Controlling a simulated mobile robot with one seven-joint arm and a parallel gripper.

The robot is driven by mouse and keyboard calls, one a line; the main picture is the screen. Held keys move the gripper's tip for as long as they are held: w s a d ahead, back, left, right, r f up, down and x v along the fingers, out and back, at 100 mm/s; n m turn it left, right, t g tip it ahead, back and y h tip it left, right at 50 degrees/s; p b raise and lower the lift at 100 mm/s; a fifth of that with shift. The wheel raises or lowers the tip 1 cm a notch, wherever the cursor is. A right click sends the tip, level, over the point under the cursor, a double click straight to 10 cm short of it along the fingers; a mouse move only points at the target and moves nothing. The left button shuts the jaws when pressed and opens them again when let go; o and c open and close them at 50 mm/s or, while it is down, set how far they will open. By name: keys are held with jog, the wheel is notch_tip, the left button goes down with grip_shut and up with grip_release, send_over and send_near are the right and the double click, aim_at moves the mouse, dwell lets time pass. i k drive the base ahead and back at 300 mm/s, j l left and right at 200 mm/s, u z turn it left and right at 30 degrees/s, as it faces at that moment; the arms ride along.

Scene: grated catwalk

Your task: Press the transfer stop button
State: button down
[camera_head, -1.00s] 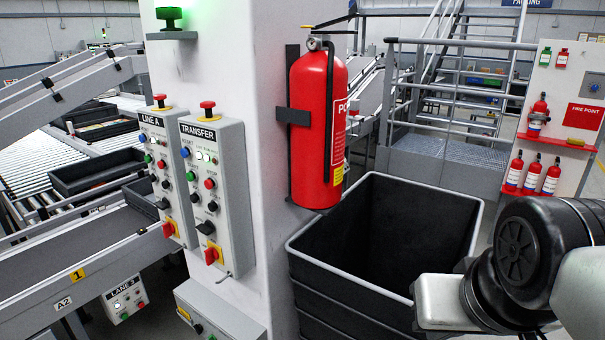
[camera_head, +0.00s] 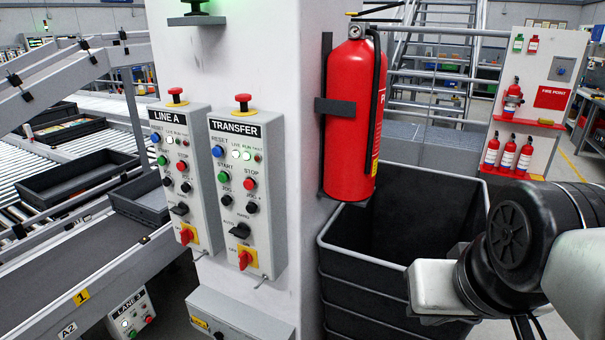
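The TRANSFER control box (camera_head: 240,195) is a light grey panel on the front of a white column. Its red stop button (camera_head: 249,184) sits on the right, beside the green start button (camera_head: 223,177). A blue reset button (camera_head: 217,151) is above these, and a red mushroom button (camera_head: 243,103) stands on top of the box. A red rotary switch (camera_head: 244,260) is at the bottom. The similar LINE A box (camera_head: 180,180) is just to the left. My arm shows at the lower right, well away from the panel. My gripper's fingers are not visible.
A red fire extinguisher (camera_head: 350,120) hangs on the column, right of the panel. A black bin (camera_head: 398,190) stands below it, between the column and my arm. Conveyors with dark trays (camera_head: 75,176) are at left. A grey box (camera_head: 235,316) is low on the column.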

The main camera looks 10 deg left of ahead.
aim_at(248, 184)
jog(key=j, duration=0.65)
jog(key=k+j, duration=0.15)
jog(key=j, duration=0.45)
jog(key=l, duration=0.15)
jog(key=i, duration=0.05)
